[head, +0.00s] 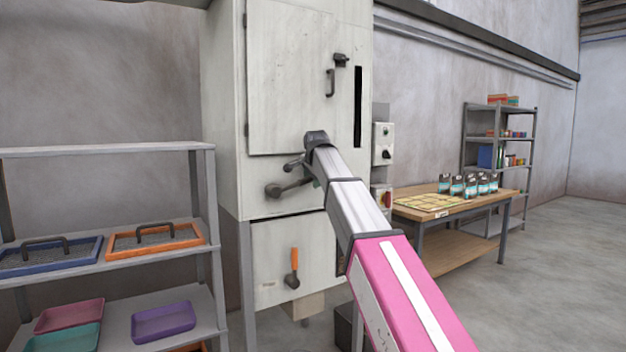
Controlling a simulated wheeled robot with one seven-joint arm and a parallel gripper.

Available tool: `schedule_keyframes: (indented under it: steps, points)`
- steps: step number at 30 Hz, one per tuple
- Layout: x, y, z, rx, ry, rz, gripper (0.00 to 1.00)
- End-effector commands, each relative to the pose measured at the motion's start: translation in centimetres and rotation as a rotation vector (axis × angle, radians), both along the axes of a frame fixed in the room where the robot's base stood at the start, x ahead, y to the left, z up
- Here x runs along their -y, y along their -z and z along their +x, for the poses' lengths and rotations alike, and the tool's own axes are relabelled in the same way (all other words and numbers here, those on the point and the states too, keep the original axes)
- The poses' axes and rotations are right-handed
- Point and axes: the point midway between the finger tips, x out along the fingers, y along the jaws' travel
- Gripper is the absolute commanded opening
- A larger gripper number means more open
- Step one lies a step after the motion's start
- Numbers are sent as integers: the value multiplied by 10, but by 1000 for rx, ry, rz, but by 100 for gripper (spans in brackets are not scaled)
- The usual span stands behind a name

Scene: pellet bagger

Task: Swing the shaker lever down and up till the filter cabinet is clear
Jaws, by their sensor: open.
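The pale filter cabinet (290,60) stands in the middle of the head view, its tall upper door closed. A grey lever (287,189) sticks out of its front below that door, with a round hub at its left end; its right end passes behind my arm. I take it to be the shaker lever. My gripper (295,163) is open, just above the lever's right part and mostly hidden by my wrist. Whether it touches the lever cannot be seen. An orange-handled lever (294,262) stands upright on the lower panel.
A shelf rack (105,150) with framed screens and coloured trays stands close on the left. The floor at far right is clear.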

Motion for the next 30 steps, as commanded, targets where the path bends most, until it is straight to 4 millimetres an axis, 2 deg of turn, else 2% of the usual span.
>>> schedule_keyframes:
  steps: [5, 21, 30]
  points:
    - [1, -8, -6, 2, -1, 1, 53]
    - [8, -76, -59, 1, 0, 0, 53]
    - [9, -85, -67, -1, 0, 0, 53]
